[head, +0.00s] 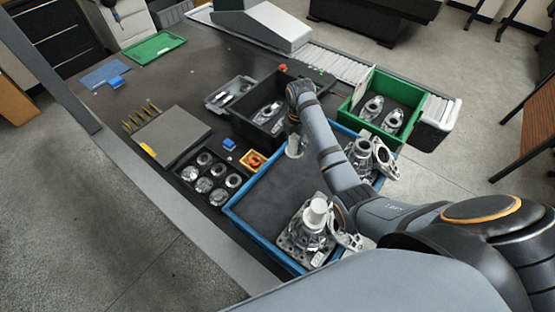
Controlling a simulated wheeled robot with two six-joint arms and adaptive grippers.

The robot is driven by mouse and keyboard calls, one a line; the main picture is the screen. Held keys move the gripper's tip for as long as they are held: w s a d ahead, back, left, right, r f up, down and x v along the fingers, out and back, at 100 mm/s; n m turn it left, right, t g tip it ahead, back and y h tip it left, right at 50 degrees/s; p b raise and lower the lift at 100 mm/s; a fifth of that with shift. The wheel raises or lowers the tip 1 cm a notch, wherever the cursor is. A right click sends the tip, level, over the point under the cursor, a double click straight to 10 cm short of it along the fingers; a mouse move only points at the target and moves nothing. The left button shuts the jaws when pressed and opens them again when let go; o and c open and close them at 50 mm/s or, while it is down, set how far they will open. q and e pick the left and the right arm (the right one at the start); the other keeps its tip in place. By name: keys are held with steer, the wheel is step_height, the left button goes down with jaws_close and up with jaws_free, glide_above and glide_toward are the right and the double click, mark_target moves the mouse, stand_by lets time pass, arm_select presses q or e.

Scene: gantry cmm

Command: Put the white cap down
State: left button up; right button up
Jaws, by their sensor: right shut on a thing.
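My right arm reaches in from the lower right, and its gripper (293,128) points down over the far side of the blue-rimmed tray (234,212). The gripper is shut on a small whitish piece, which I take for the white cap (294,147). The cap is at or just above the tray's dark floor; I cannot tell if it touches. The fingers are small and partly hidden by my wrist. Another white cylinder (317,211) stands on a metal casting (303,238) at the tray's near end. My left gripper is not in view.
More metal castings (384,158) stand at the tray's right side. A black bin (263,112) and a green bin (361,92) with parts lie beyond it. A black holder with round parts (203,187) is at left. The tray's middle floor is clear.

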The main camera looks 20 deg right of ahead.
mark_target(296, 154)
steer(key=shift+s+d+f+p, duration=0.15)
steer(key=shift+s+f+p, duration=0.15)
steer(key=shift+s, duration=0.2)
steer(key=shift+s+f+p, duration=0.15)
steer(key=shift+f+p, duration=0.15)
steer(key=shift+f, duration=0.6)
steer(key=f, duration=0.2)
steer(key=shift+w+f, duration=0.25)
steer(key=shift+f, duration=0.15)
steer(key=shift+w+f, duration=0.15)
steer(key=shift+f, duration=0.3)
step_height(296, 154, down, 3)
steer(key=shift+r+p, duration=0.15)
steer(key=shift+p, duration=0.2)
steer(key=shift+f, duration=0.6)
steer(key=o, duration=0.9)
steer(key=shift+c, duration=0.2)
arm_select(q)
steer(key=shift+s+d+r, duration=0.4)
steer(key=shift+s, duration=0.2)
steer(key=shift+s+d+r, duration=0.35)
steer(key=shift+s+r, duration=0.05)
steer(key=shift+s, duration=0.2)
arm_select(e)
steer(key=shift+o, duration=0.4)
